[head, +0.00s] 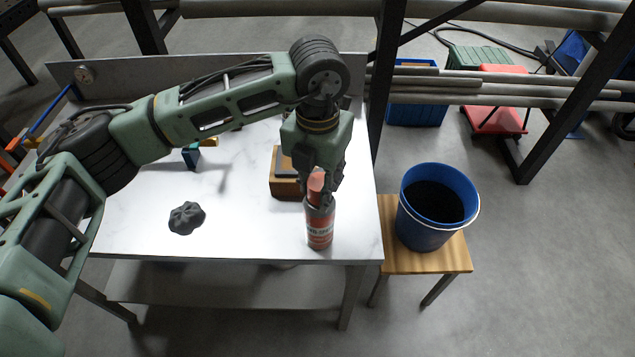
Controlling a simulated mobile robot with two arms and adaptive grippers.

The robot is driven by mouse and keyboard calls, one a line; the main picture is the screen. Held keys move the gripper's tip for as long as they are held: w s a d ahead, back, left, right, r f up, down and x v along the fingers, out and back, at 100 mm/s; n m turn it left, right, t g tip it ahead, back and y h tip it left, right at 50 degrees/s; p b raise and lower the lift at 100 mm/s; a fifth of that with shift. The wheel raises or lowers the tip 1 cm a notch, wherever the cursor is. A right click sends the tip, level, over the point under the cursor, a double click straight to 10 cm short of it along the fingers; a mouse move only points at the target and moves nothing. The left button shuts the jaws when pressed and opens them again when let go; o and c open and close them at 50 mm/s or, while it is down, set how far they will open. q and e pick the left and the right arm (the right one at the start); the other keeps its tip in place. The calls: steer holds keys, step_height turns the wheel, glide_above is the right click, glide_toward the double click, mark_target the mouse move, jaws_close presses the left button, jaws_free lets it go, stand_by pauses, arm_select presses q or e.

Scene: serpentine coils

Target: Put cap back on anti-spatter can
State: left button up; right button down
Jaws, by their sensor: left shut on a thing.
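The anti-spatter can (320,229) stands upright near the front right edge of the white table. It is red and grey with pale lettering. The reddish cap (316,183) is between the fingers of my left gripper (321,190), which points down over the can. My left gripper is shut on the cap. The cap is at the top of the can; the fingers hide the join, so I cannot tell whether they touch. My right gripper is not in view.
A brown box (285,183) stands just behind the can. A dark lobed knob (186,218) lies on the left of the white table (240,230). A blue bucket (428,238) stands on a wooden stool (455,258) at the right. The table's front middle is clear.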

arm_select(q)
steer(key=shift+f+b, duration=0.4)
steer(key=shift+b, duration=0.55)
stand_by(1.1)
stand_by(0.4)
steer(key=o, duration=0.9)
steer(key=shift+c, duration=0.2)
steer(key=shift+o, duration=0.3)
steer(key=o, duration=0.4)
steer(key=shift+r+p, duration=1.5)
steer(key=shift+r, duration=2.35)
